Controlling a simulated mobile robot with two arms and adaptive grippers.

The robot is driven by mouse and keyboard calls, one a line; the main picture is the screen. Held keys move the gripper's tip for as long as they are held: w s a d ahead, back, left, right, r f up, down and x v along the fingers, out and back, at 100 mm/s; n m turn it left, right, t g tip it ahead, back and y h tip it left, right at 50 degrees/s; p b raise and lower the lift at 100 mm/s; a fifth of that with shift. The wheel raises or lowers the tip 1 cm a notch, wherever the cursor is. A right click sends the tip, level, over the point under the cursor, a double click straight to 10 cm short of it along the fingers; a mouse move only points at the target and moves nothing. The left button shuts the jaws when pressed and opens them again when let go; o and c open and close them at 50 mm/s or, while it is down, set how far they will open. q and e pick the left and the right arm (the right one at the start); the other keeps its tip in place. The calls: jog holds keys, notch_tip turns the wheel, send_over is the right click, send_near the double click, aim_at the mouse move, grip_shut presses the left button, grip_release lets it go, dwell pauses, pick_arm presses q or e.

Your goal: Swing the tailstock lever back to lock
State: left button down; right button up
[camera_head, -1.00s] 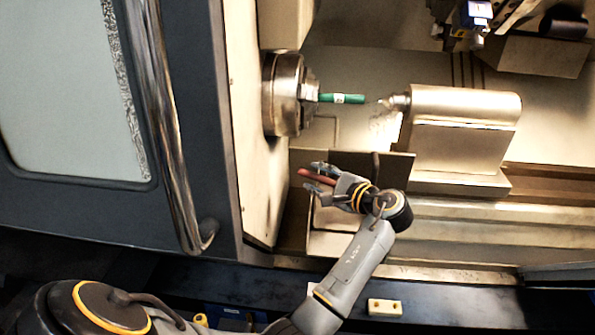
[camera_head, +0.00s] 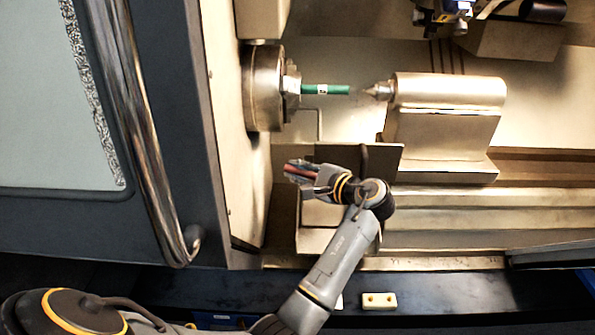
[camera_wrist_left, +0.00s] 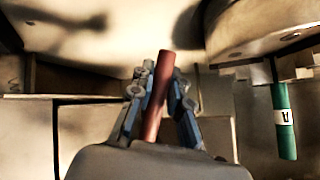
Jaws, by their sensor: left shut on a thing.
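The tailstock (camera_head: 450,92) is a pale metal block at the right in the head view, its pointed centre facing left. My left gripper (camera_head: 297,172) is in front of the chuck and tailstock, its fingers shut on a red rod (camera_head: 303,173), which looks like the lever's grip. In the left wrist view the red rod (camera_wrist_left: 162,85) passes between the two fingers (camera_wrist_left: 158,100) and sticks out beyond them. Whether the rod joins the tailstock is not visible. My right gripper is not in view.
The chuck (camera_head: 264,88) holds a green workpiece (camera_head: 325,90), which also shows in the left wrist view (camera_wrist_left: 284,120); its free end is close to the tailstock's point. A door with a long handle (camera_head: 145,140) stands at the left. A small cream block (camera_head: 379,300) lies on the front ledge.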

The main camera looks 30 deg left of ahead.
pick_arm(q)
jog(key=r+y+p, duration=0.1)
jog(key=p, duration=0.1)
jog(key=r+m+y+p, duration=0.1)
jog(key=p, duration=0.1)
jog(key=shift+w+d+m, duration=0.2)
jog(key=shift+d+m, duration=0.05)
jog(key=shift+m, duration=0.05)
jog(key=shift+w+d+r+m+y+p, duration=0.1)
jog(key=shift+d+r+m+y+p, duration=0.15)
jog(key=shift+m+y+p, duration=0.25)
jog(key=shift+f, duration=0.1)
jog(key=c, duration=1.3)
grip_release()
